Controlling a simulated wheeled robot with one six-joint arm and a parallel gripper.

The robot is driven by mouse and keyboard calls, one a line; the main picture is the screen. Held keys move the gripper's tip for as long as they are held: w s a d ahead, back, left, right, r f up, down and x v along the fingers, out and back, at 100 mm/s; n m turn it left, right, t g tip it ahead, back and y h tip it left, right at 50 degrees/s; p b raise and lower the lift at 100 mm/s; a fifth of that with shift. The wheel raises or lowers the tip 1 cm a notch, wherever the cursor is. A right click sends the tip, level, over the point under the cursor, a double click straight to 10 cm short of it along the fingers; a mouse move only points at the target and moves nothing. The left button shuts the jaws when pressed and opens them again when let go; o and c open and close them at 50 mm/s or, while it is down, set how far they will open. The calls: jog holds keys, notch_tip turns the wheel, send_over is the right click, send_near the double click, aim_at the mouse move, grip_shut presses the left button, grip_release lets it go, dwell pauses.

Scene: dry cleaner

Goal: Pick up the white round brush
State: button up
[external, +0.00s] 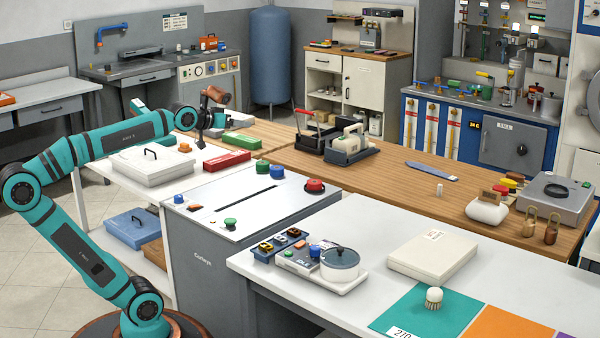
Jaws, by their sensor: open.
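The white round brush (433,298) stands on the teal section of a coloured mat (412,316) at the front right of the white table. It has a pale round bristle head and a small knob on top. My gripper (200,143) is at the end of the teal arm, at the upper left, over the far white counter. It is open and far from the brush. Its fingers are small and dark in this view. Nothing hides the brush.
A cream flat box (432,255) lies just behind the brush. A pot on a control unit (340,265) stands to the left. A grey cabinet with coloured buttons (240,225) lies between my arm and the white table (380,220). Bare white tabletop surrounds the box.

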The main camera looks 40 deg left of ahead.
jog(key=w+d+r+g+h, duration=0.1)
jog(key=w+d+r+g, duration=0.2)
jog(key=w+d, duration=0.55)
jog(key=w+d+n+g, duration=0.15)
jog(key=w+d, duration=0.25)
jog(key=d, duration=0.6)
jog(key=w+d+m+g, duration=0.1)
jog(key=w+d+g, duration=0.2)
jog(key=d, duration=0.7)
jog(key=n+g+y, duration=0.2)
jog(key=g+y, duration=0.2)
jog(key=g, duration=0.3)
send_over(435, 290)
notch_tip(435, 290, down, 20)
jog(key=f, duration=1.2)
jog(key=shift+a+f, duration=0.25)
jog(key=shift+a, duration=0.05)
jog(key=shift+w+d+f, duration=0.1)
jog(key=shift+d+f, duration=0.05)
jog(key=shift+f, duration=1.15)
jog(key=shift+d+f, duration=0.15)
jog(key=shift+f, duration=1.15)
jog(key=c, duration=1.1)
